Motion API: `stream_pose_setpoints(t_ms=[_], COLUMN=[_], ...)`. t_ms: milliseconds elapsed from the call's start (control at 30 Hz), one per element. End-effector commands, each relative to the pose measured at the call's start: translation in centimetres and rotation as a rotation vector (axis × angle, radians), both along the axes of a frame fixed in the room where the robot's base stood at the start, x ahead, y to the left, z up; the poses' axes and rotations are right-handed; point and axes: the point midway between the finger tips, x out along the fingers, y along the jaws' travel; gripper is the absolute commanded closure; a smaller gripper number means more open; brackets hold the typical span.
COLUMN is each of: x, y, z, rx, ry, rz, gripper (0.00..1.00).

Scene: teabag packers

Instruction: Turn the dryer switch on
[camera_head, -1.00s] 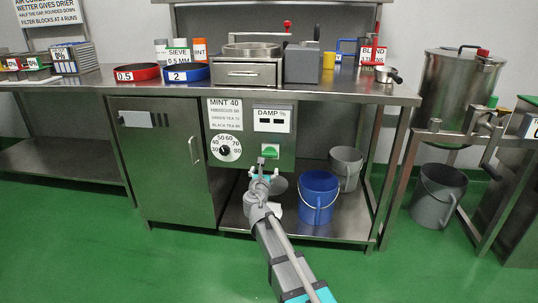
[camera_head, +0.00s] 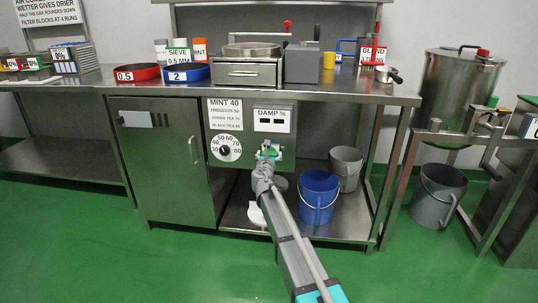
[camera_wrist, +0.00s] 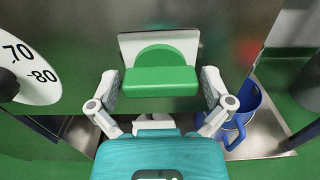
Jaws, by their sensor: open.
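The wrist view also shows my gripper (camera_wrist: 158,88) open, one finger on each side of the green rocker. I cannot tell whether the fingers touch the plate.
The dial (camera_head: 225,148) is left of the switch and the damp display (camera_head: 272,119) is above it. A blue bucket (camera_head: 319,190) and a grey bucket (camera_head: 346,167) stand on the lower shelf to the right. The green floor in front is clear.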

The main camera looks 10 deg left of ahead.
Motion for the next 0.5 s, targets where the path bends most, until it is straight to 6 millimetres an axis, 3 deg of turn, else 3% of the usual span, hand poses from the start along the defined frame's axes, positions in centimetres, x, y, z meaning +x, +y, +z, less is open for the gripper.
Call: stream_pose_setpoints(t_ms=[333,500], x=[0.16,0.16], y=[0.00,0.01], z=[0.00,0.00], rx=[0.000,0.000], ry=[0.000,0.000], rz=[0.000,0.000], gripper=[0.00,0.32])
